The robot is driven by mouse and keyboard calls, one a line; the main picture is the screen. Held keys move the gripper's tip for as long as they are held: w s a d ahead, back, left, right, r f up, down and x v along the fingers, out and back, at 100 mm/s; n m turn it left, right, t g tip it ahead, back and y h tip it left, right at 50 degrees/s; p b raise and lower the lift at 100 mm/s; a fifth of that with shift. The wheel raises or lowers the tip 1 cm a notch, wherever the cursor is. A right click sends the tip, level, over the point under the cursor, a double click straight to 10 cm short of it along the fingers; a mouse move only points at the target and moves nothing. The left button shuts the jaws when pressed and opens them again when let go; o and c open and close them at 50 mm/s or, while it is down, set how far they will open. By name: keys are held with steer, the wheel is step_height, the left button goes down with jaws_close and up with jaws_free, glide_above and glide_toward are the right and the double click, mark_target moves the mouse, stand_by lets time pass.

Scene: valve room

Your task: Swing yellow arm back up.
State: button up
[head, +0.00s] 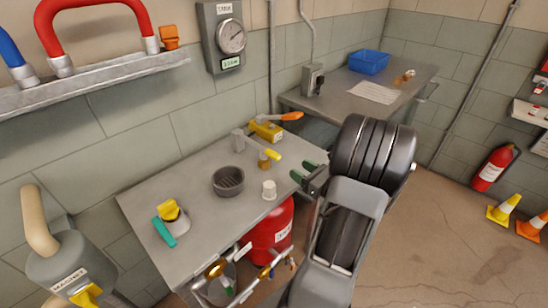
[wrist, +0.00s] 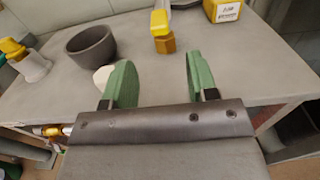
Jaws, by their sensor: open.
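The yellow arm (head: 270,152) is a lever with a yellow tip on a grey fitting (head: 238,141) at the back of the near bench.
A dark round bowl (head: 228,182) and a white cup (head: 269,190) stand left of my gripper. A yellow box (head: 266,130) with an orange lever is behind the yellow arm. A yellow-topped item (head: 168,210) sits at the bench's left. A red container (head: 270,235) is below.

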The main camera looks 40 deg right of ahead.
mark_target(280, 157)
steer(key=w, duration=0.4)
steer(key=w+a, duration=0.1)
steer(key=w, duration=0.3)
steer(key=w+a, duration=0.1)
steer(key=w, duration=0.3)
steer(key=shift+a, duration=0.15)
jaws_close()
